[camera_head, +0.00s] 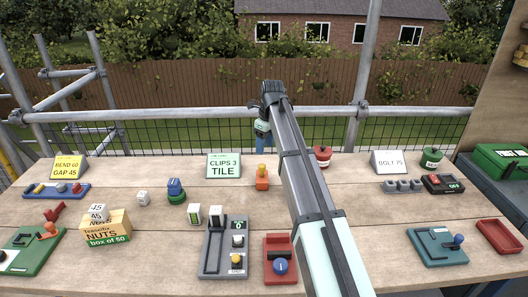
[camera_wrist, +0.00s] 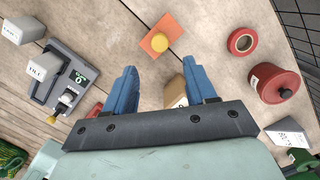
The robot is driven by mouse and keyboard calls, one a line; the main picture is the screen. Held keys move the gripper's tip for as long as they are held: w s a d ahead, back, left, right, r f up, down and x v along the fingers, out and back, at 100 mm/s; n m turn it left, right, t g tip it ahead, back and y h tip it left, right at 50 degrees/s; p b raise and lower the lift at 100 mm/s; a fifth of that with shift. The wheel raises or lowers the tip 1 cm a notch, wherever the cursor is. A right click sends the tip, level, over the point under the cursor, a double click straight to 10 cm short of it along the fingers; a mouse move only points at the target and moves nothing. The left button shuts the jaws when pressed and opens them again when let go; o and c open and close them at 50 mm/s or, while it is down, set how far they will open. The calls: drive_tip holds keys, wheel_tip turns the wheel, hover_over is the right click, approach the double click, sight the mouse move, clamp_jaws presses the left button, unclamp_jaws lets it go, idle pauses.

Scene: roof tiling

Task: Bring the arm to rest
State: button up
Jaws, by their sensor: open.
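My arm reaches up and away over the bench. My gripper (camera_head: 262,138) shows at its end in the head view, pointing down near the far edge of the bench, beyond an orange block with a yellow knob (camera_head: 262,178). In the wrist view the two blue fingers of my gripper (camera_wrist: 160,68) stand apart, with nothing held between them. A tan block (camera_wrist: 175,92) shows below, close to the right finger and partly hidden by the gripper body. The orange block (camera_wrist: 155,44) lies beyond the fingertips.
A grey control panel (camera_head: 223,260), a red box with a blue knob (camera_head: 278,268) and a nuts box (camera_head: 105,228) stand in front. A red pot (camera_head: 322,155) sits partly behind my arm. A scaffold rail (camera_head: 190,114) runs behind the bench.

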drive_tip(key=shift+r, duration=0.35)
